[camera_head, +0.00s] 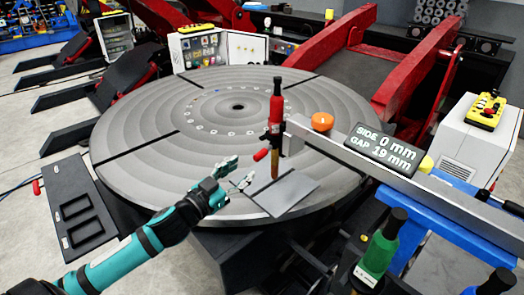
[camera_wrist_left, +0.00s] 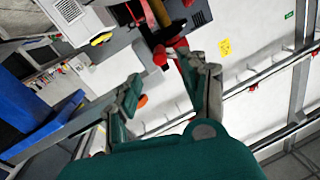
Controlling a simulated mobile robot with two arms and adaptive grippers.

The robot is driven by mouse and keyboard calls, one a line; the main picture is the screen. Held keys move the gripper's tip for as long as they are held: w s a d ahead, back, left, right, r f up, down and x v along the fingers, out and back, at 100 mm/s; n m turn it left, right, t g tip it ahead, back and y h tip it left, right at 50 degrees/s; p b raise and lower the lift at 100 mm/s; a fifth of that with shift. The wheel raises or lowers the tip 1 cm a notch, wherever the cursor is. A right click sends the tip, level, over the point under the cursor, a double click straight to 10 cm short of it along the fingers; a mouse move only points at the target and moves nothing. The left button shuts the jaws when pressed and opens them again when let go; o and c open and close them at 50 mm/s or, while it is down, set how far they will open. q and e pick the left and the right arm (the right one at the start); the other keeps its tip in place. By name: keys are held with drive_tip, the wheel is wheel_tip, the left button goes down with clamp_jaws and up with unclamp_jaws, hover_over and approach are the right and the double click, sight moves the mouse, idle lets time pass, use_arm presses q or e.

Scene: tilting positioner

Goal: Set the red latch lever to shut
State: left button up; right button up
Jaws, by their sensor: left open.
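A small red lever (camera_head: 261,155) sticks out to the left from an upright tool with a red handle (camera_head: 276,103) and a brown lower part, at the end of a grey beam. It looks like the red latch lever, but no label shows. My left gripper (camera_head: 240,171) is open and empty, a little to the left of and below the lever, apart from it. In the left wrist view my open left gripper (camera_wrist_left: 165,95) has a red end (camera_wrist_left: 170,50), probably the lever, ahead between its spread fingers. My right gripper is not in view.
A large round grey table (camera_head: 200,110) fills the middle, with a thin grey plate (camera_head: 290,197) near its front edge. A display (camera_head: 386,148) on the beam reads side 0 mm, gap 19 mm. An orange dome (camera_head: 322,121) and a green bottle-like tool (camera_head: 380,250) are at the right.

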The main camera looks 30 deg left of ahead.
sight(265, 151)
use_arm(q)
drive_tip(key=w, duration=0.3)
drive_tip(key=w+d+p, duration=0.1)
drive_tip(key=w, duration=0.2)
drive_tip(key=w+p, duration=0.1)
drive_tip(key=w, duration=0.2)
drive_tip(key=shift+w+d, duration=0.35)
clamp_jaws()
